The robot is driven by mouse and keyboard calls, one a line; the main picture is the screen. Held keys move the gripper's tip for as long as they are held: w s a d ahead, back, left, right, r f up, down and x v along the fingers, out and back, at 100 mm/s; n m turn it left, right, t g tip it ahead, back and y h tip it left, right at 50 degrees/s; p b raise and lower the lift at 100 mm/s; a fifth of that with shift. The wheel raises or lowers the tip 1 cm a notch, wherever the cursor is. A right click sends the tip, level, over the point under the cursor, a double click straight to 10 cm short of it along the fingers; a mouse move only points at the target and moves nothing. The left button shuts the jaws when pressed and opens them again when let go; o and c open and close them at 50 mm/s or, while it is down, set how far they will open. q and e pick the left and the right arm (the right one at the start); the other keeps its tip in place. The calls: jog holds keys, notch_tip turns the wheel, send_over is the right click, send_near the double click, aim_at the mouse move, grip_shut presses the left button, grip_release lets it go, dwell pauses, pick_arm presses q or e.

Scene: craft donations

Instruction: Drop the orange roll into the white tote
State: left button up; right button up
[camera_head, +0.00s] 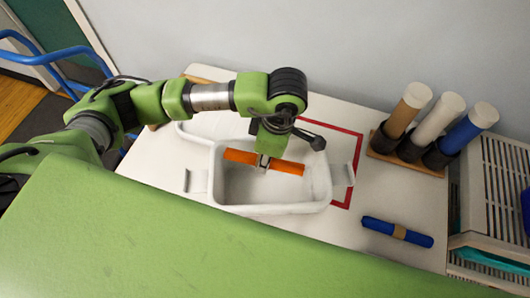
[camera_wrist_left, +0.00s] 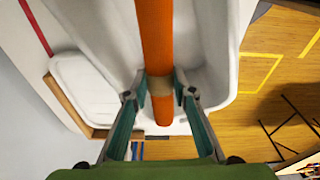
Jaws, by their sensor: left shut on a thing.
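The orange roll (camera_head: 284,166) is a thin tube with a tan band around its middle. My left gripper (camera_head: 263,163) is shut on the roll at that band and holds it level over the open white tote (camera_head: 270,209). In the left wrist view the roll (camera_wrist_left: 155,40) runs up between the fingertips of the gripper (camera_wrist_left: 160,85), with the tote wall (camera_wrist_left: 215,40) behind it. The tote's inside looks empty in the head view, though the arm and roll hide part of it. My right gripper is not in view.
A blue roll (camera_head: 397,232) with a tan band lies on the white table (camera_head: 400,195), right of the tote. A rack (camera_head: 407,165) holds tan, white and blue rolls upright at the back right. A slatted crate (camera_head: 497,185) stands at the far right. A red outline (camera_head: 357,160) surrounds part of the tote.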

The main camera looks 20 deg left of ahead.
aim_at(272, 160)
pick_arm(q)
notch_tip(272, 160, down, 2)
jog(key=o, duration=1.2)
jog(key=shift+r, duration=0.15)
jog(key=r, duration=0.4)
jog(key=d+r, duration=0.1)
jog(key=r, duration=0.6)
jog(key=shift+d+r, duration=0.35)
jog(key=shift+d, duration=0.05)
